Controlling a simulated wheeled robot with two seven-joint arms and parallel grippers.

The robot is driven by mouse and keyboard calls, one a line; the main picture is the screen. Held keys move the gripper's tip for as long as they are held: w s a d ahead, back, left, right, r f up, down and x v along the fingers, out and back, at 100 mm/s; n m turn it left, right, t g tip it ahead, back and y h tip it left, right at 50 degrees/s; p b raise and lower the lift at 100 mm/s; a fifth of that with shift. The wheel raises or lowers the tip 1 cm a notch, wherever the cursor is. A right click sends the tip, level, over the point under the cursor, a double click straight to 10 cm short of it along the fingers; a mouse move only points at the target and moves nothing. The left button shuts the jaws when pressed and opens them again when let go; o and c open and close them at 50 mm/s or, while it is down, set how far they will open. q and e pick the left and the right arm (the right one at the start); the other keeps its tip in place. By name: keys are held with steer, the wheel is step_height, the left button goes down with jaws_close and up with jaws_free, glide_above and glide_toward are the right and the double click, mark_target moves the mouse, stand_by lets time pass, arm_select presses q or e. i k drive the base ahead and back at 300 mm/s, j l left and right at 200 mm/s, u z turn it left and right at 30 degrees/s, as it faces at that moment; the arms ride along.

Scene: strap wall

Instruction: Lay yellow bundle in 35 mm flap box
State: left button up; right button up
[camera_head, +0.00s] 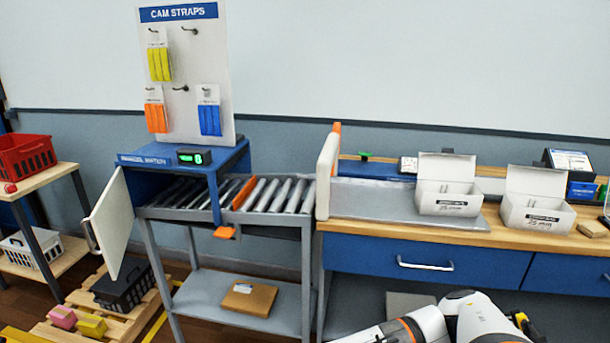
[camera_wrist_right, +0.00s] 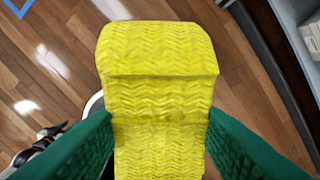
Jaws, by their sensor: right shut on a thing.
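In the right wrist view my right gripper (camera_wrist_right: 160,143) is shut on the yellow bundle (camera_wrist_right: 158,95). Its two green fingers press the bundle from both sides. The bundle is a folded, ribbed yellow strap, held above a wood floor. Neither the bundle nor my right fingertips show in the head view. Two white flap boxes stand on the bench with lids up: a left box (camera_head: 450,204) and a right box (camera_head: 537,214). Each has a millimetre label on its front, too small to read surely. Both look empty. My left gripper is not in view.
A grey mat (camera_head: 375,200) lies left of the boxes on the bench. A white upright panel (camera_head: 327,175) stands at the bench's left end, by the roller conveyor (camera_head: 270,193). A strap board (camera_head: 187,100) holds yellow, orange and blue straps.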

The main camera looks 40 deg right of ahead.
mark_target(444, 208)
steer(key=k+l+u, duration=0.1)
steer(key=l, duration=0.35)
steer(key=k+l+u, duration=0.1)
steer(key=l, duration=0.35)
steer(key=k+l+u, duration=0.1)
steer(key=l, duration=0.35)
steer(key=k+l+u, duration=0.1)
steer(key=k+l, duration=0.2)
steer(key=k+l+u, duration=0.1)
steer(key=l, duration=0.4)
steer(key=k+l+u, duration=0.1)
steer(key=k+l, duration=0.15)
steer(key=l, duration=0.15)
steer(key=k+l+u, duration=0.1)
steer(key=l, duration=0.25)
steer(key=k, duration=0.1)
